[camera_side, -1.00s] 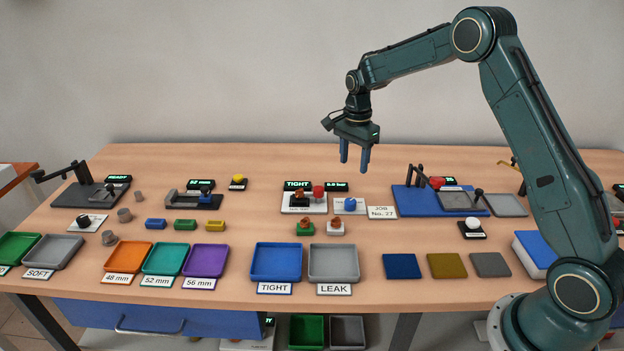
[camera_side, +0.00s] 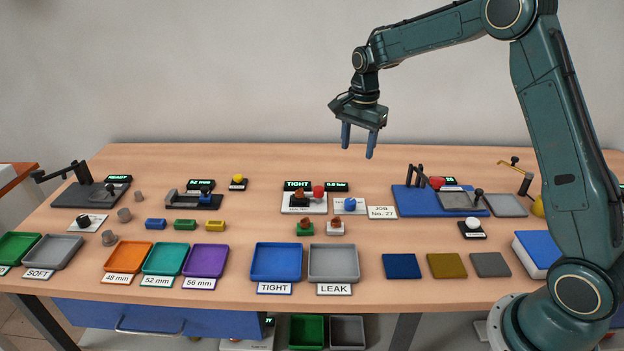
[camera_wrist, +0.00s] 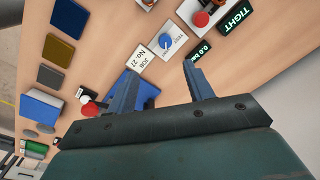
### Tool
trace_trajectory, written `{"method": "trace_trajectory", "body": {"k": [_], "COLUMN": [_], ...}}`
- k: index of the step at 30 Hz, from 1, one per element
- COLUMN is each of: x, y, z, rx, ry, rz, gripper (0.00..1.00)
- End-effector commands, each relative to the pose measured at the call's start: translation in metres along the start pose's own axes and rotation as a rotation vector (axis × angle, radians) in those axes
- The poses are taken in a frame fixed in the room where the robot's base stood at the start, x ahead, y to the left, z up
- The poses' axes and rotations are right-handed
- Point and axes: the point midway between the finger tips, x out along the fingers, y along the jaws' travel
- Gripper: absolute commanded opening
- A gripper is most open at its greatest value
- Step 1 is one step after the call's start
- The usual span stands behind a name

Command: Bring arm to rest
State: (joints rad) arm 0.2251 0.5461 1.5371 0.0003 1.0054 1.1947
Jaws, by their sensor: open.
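My gripper (camera_side: 358,141) is open and empty, in the air above the back of the table. Its two blue fingers point down and stand apart. In the wrist view the gripper (camera_wrist: 160,85) shows with its fingers spread and nothing between them that it holds. The fingers touch nothing.
The TIGHT station (camera_side: 303,202) with a red knob stands left of the gripper. A blue fixture board (camera_side: 409,200) with a red knob lies to its right. Trays (camera_side: 276,262) and coloured pads (camera_side: 402,266) line the front. The air around the gripper is clear.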

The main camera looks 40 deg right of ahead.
Motion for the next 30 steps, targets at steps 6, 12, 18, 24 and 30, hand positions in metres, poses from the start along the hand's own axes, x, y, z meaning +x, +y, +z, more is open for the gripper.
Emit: {"method": "trace_trajectory", "body": {"k": [6, 12, 18, 24, 30], "x": [-0.048, -0.082, -0.111, -0.131, -0.145], "y": [0.026, 0.055, 0.088, 0.124, 0.161], "z": [0.025, 0.048, 0.070, 0.090, 0.109], "rx": [-0.175, -0.337, -0.498, -0.659, -0.818], "ry": [0.023, 0.048, 0.079, 0.115, 0.156], "rz": [-0.053, -0.096, -0.140, -0.178, -0.215], "gripper": [0.52, 0.52, 0.52, 0.52, 0.52]}}
